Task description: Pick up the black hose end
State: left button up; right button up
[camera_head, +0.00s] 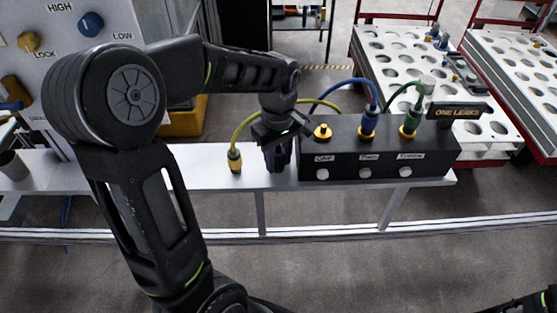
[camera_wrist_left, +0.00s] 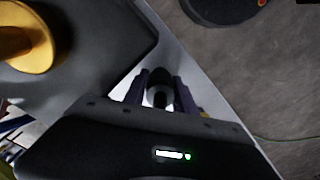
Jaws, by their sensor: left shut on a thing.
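My left gripper (camera_head: 277,158) points down at the metal shelf, just left of the black socket box (camera_head: 380,150). In the left wrist view its two fingers (camera_wrist_left: 159,92) are closed on a dark round piece, the black hose end (camera_wrist_left: 159,87). In the head view the gripper and wrist hide most of this piece, and I cannot tell whether it touches the shelf. A part of my right arm, with its gripper (camera_head: 540,300), shows at the bottom right corner; its fingers are not clear.
A yellow hose end (camera_head: 234,160) stands left of my left gripper. Blue (camera_head: 368,124) and green (camera_head: 409,122) hose ends sit in the box; its left yellow port (camera_head: 322,132) looks empty. A cup (camera_head: 12,165) stands far left. The shelf (camera_head: 205,160) has bare room at left.

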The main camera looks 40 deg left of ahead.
pick_arm(q)
grip_shut()
jog(key=shift+r, duration=0.1)
jog(key=shift+r, duration=0.35)
notch_tip(320, 180, up, 11)
jog(key=shift+w+r, duration=0.1)
jog(key=shift+r, duration=0.05)
notch_tip(320, 180, up, 5)
jog(key=p, duration=0.4)
send_over(279, 153)
jog(key=shift+r+p, duration=0.3)
jog(key=shift+r, duration=0.2)
jog(key=shift+a, duration=0.1)
